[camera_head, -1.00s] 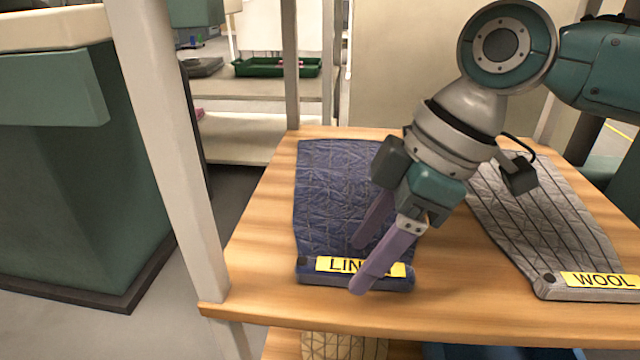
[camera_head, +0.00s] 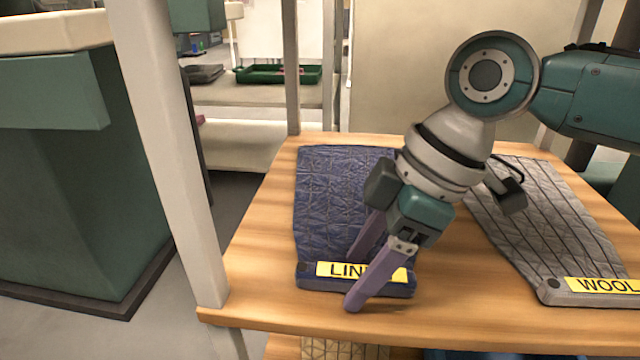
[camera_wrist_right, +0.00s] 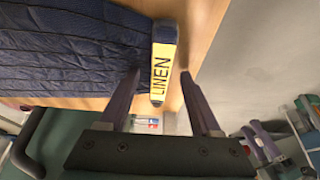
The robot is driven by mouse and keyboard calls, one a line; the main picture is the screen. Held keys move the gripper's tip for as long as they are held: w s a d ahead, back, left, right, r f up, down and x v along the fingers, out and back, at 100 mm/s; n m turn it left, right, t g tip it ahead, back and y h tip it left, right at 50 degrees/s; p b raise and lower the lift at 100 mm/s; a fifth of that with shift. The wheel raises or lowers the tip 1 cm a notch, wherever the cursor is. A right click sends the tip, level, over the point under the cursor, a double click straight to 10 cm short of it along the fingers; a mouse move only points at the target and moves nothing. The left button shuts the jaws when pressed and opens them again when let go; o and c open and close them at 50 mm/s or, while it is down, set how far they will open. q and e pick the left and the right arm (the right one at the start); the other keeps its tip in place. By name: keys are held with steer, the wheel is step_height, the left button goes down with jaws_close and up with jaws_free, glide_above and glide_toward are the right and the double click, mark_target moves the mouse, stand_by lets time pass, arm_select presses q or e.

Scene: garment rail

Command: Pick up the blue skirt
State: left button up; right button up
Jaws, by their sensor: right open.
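The blue skirt (camera_head: 335,205) is a dark blue quilted cloth lying flat on a wooden shelf, with a yellow LINEN label on its front bar. It also shows at the upper left of the right wrist view (camera_wrist_right: 75,50). My right gripper (camera_head: 357,280) is open, its purple fingers pointing down at the skirt's front edge and partly hiding the label. In the right wrist view the fingertips (camera_wrist_right: 160,75) are on either side of the labelled bar; I cannot tell whether they touch it. My left gripper is not in view.
A pale upright post (camera_head: 165,150) stands at the shelf's left. A patterned item (camera_head: 345,348) shows below the shelf.

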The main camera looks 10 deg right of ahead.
steer(key=shift+c, duration=0.2)
jaws_close()
stand_by(0.3)
